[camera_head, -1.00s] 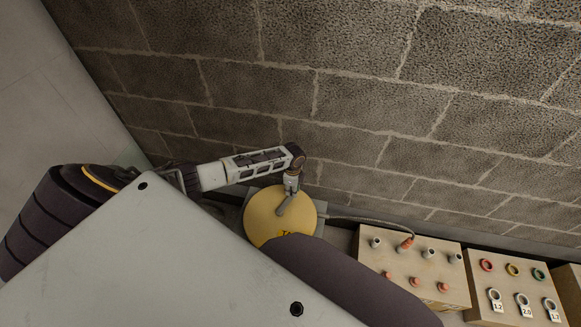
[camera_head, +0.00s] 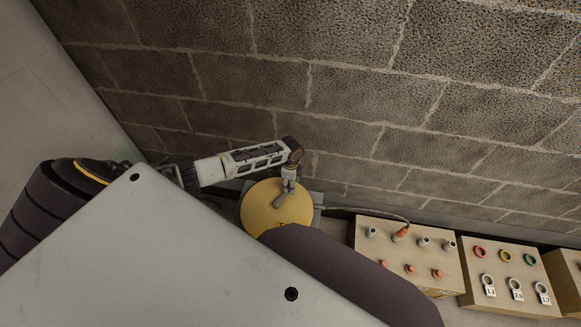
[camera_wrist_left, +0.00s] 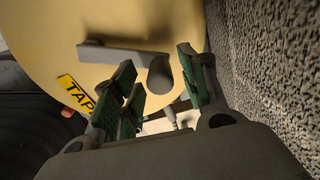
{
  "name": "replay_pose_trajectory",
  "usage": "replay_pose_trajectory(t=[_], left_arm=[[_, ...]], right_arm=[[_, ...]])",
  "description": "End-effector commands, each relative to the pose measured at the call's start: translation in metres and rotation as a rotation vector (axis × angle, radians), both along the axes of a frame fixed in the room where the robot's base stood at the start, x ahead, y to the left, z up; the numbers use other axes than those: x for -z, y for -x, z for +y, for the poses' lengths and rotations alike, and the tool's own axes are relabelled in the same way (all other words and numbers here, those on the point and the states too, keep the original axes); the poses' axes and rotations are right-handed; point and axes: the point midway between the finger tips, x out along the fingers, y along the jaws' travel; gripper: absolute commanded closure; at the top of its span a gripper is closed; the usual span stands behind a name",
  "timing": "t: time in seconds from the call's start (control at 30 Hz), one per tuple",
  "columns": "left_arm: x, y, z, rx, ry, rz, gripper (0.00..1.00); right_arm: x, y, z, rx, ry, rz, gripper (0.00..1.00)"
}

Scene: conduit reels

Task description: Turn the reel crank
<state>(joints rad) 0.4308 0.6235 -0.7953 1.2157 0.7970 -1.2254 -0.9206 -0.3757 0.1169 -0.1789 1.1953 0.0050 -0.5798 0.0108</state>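The yellow reel (camera_head: 262,208) stands low by the block wall, its round face partly hidden by my own body in the head view. In the left wrist view the reel face (camera_wrist_left: 60,35) bears a yellow label reading "TAP", cut off by a finger. The grey crank (camera_wrist_left: 115,53) lies across the face and ends in a rounded handle (camera_wrist_left: 158,78). My left gripper (camera_head: 287,186) is at the crank. In the wrist view the left gripper's (camera_wrist_left: 160,75) green-padded fingers are apart, one on each side of the handle, with gaps visible. My right gripper is not in view.
A cable runs from the reel to an orange plug (camera_head: 401,233) on a wooden socket box (camera_head: 372,258) at right. Another box (camera_head: 475,268) with coloured rings and numbered tags stands beside it. The block wall (camera_head: 330,90) is close behind the reel and left gripper.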

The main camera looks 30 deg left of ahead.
Motion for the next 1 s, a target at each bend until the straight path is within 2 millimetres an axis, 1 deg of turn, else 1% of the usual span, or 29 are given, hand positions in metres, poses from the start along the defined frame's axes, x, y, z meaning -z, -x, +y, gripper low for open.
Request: replay_pose_trajectory(t=[0.27,0.47,0.77,1.0], left_arm=[[-0.001,0.000,0.003,-0.001,-0.003,-0.001,0.56],[-0.007,-0.001,0.003,-0.001,-0.005,-0.002,0.56],[-0.032,-0.001,0.003,0.000,-0.005,-0.002,0.56],[-0.061,-0.001,0.003,0.000,-0.004,-0.003,0.56]], right_arm=[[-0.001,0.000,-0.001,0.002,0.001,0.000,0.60],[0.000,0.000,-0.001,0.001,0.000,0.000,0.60],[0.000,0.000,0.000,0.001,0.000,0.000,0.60],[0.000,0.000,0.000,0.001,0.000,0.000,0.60]])
